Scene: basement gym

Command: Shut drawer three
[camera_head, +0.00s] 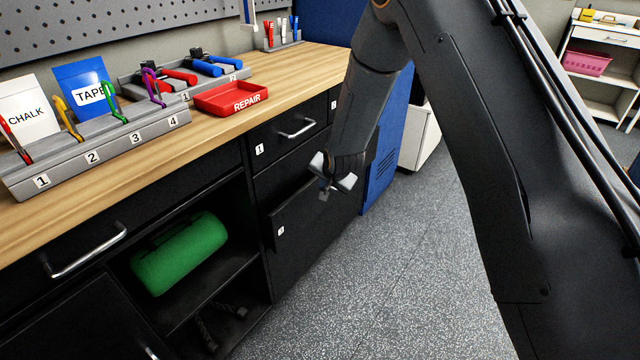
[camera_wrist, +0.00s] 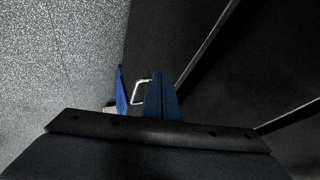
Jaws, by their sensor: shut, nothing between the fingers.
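The black bench front holds a drawer front (camera_head: 300,220) with a small white label whose number I cannot read for sure. Its top edge appears to stand out a little from the bench. My gripper (camera_head: 328,188) is shut and empty, close in front of this drawer's upper right part. I cannot tell whether it touches. In the wrist view, the shut fingers (camera_wrist: 161,97) point along black fronts, with a silver handle (camera_wrist: 138,93) beside their tips. Above, a drawer labelled 1 (camera_head: 275,143) looks closed, with a silver handle (camera_head: 297,129).
A green roll (camera_head: 180,254) lies in the open shelf left of the drawers. The wooden top (camera_head: 225,130) carries a red REPAIR tray (camera_head: 231,98) and tool racks. A blue cabinet (camera_head: 385,160) stands beyond. The speckled floor (camera_head: 405,270) in front is clear.

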